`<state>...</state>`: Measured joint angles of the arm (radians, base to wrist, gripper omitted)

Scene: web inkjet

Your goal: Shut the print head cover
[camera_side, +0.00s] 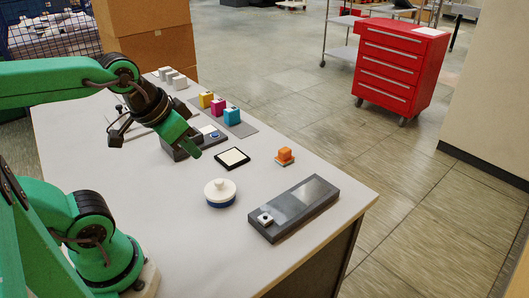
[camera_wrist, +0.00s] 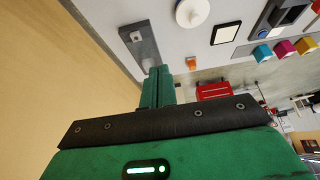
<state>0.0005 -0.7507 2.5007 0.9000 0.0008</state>
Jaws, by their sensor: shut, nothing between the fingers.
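No part is plainly a print head cover. A dark grey unit (camera_side: 214,137) with a pale square and a blue button stands mid-table in the side view, partly hidden behind my gripper (camera_side: 188,147). It shows at the top right in the wrist view (camera_wrist: 273,30). A long dark grey block (camera_side: 318,195) with a glossy top panel and a small pale knobbed piece (camera_side: 265,219) lies at the table's near right. It shows beyond my fingertips in the wrist view (camera_wrist: 148,50). My gripper is shut and empty, raised above the table; its fingers also show in the wrist view (camera_wrist: 158,75).
A white lidded pot (camera_side: 220,193), a black-framed pad (camera_side: 233,158) and an orange block (camera_side: 285,155) stand between the two units. Yellow (camera_side: 206,100), magenta (camera_side: 217,107) and cyan (camera_side: 232,116) cubes stand on a grey strip behind. A red cabinet (camera_side: 402,65) stands on the floor.

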